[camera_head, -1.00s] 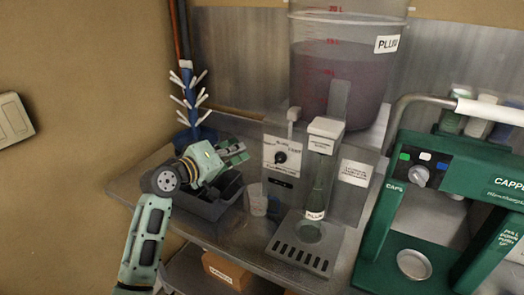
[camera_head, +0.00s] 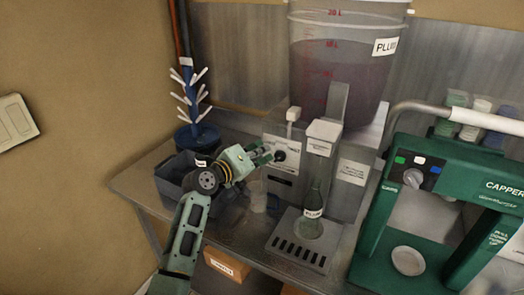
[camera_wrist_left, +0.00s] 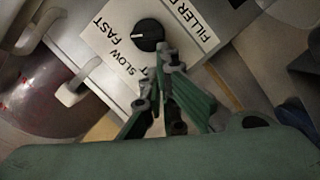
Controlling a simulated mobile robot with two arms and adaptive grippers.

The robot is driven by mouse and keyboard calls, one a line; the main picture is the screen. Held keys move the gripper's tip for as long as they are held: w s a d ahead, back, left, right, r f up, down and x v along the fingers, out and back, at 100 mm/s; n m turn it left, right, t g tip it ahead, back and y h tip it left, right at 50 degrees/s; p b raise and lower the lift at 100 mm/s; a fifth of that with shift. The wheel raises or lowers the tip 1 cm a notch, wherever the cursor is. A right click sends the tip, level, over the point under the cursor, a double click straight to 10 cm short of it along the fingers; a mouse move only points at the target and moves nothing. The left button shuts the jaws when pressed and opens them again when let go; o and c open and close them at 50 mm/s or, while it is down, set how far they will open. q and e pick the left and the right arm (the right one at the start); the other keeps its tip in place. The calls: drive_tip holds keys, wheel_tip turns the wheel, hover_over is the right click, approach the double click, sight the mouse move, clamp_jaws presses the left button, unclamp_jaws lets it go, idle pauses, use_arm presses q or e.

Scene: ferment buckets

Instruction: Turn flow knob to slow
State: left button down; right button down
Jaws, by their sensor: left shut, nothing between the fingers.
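The black flow knob (camera_head: 280,156) sits on the pale front panel of the filler (camera_head: 285,184). In the left wrist view the knob (camera_wrist_left: 148,34) shows a white pointer mark facing left, toward the word FAST; SLOW is printed lower on the same label (camera_wrist_left: 115,50). My left gripper (camera_head: 272,154) is shut and empty, with its fingertips right beside the knob. In the wrist view the fingertips (camera_wrist_left: 168,62) are just below the knob; I cannot tell whether they touch it. My right gripper is not in view.
A bottle labelled PLUM (camera_head: 314,205) stands on the filler's drip tray (camera_head: 298,258), below a large bucket (camera_head: 340,65). A dark bin (camera_head: 172,185) and a blue bottle tree (camera_head: 196,135) are at left. A green capper (camera_head: 450,205) stands at right.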

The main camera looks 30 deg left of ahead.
use_arm(q)
drive_tip(key=shift+d+f+n+b, duration=0.15)
drive_tip(key=shift+f+n+b, duration=0.2)
drive_tip(key=shift+f+n, duration=0.05)
idle(0.4)
drive_tip(key=shift+d+f, duration=0.1)
drive_tip(key=shift+f, duration=0.1)
drive_tip(key=n+b, duration=0.1)
drive_tip(key=f+n+h+b, duration=0.1)
drive_tip(key=n, duration=0.1)
drive_tip(key=shift+a+f+t, duration=0.15)
drive_tip(key=shift+a+t, duration=0.05)
drive_tip(key=shift+t, duration=0.2)
drive_tip(key=shift+d+f+n+t+b, duration=0.1)
drive_tip(key=shift+f+n+t+b, duration=0.2)
drive_tip(key=shift+n+b, duration=0.7)
drive_tip(key=shift+n, duration=0.3)
